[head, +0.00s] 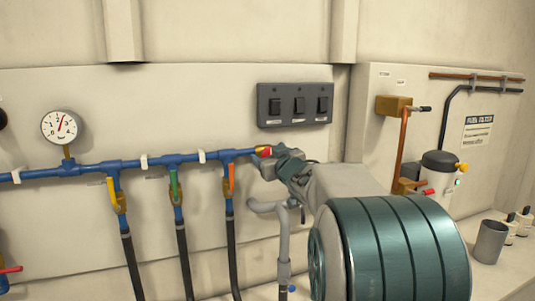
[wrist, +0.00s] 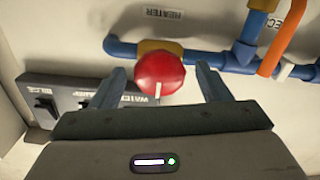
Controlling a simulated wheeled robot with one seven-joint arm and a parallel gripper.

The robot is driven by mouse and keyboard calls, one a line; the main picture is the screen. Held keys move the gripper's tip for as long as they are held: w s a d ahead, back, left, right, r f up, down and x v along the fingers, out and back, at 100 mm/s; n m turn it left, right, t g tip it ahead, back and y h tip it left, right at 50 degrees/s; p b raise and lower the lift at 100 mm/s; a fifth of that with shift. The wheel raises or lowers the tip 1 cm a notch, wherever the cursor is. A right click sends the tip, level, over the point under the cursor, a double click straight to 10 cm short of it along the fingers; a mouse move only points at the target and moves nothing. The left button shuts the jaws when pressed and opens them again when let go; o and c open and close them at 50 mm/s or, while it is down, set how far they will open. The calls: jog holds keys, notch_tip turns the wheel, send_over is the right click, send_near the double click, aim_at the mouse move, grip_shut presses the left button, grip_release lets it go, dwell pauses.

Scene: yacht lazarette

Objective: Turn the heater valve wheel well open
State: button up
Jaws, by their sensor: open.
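The heater valve wheel is a round red knob (wrist: 160,78) with a white mark on its lower rim. It sits on a brass valve body on the blue pipe, below a "HEATER" label (wrist: 165,13) in the wrist view. My gripper (wrist: 161,68) is open, with one finger to each side of the wheel and a visible gap on both sides. In the head view a small part of the red wheel (head: 264,151) shows at the right end of the pipe, beside my gripper (head: 284,157). My gripper and arm hide the rest.
A black switch panel (head: 295,104) is on the wall just above my gripper. Blue piping (head: 88,164) runs left with yellow, green and orange levers (head: 229,178) and hoses below. A gauge (head: 61,126) is farther left. A metal cup (head: 490,241) stands on the right-hand ledge.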

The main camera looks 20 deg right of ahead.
jog(key=shift+w, duration=0.6)
jog(key=shift+a, duration=0.1)
jog(key=c, duration=1)
jog(key=shift+o, duration=0.2)
jog(key=shift+n, duration=0.4)
jog(key=n+b, duration=0.3)
jog(key=n, duration=0.1)
jog(key=shift+f+n, duration=0.15)
jog(key=shift+n, duration=0.25)
jog(key=n+b, duration=0.2)
jog(key=n, duration=0.4)
jog(key=shift+b, duration=0.3)
